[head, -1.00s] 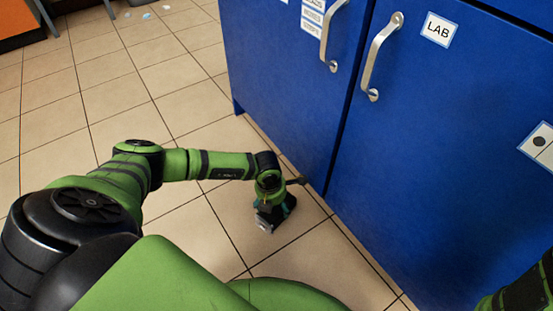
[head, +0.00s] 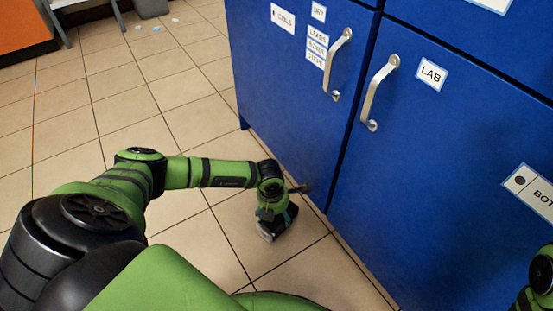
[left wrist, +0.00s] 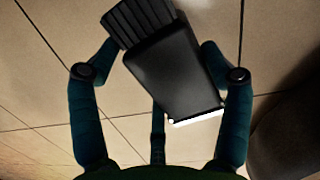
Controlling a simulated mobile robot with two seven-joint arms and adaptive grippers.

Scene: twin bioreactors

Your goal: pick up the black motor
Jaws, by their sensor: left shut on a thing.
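The black motor (left wrist: 170,75) is a dark block with a ribbed end and a pale edge. In the left wrist view it lies tilted between the fingers of my left gripper (left wrist: 160,65), which is shut on it. In the head view my left gripper (head: 276,218) hangs low beside the blue cabinet, and the motor (head: 268,234) shows only in part beneath it. I cannot tell whether the motor touches the floor. Part of my right arm shows at the right edge of the head view; its gripper is out of view.
A blue cabinet (head: 290,110) with metal handles (head: 378,92) and white labels fills the right side. An orange panel (head: 25,30) and small scraps on the floor (head: 152,38) lie at the far left.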

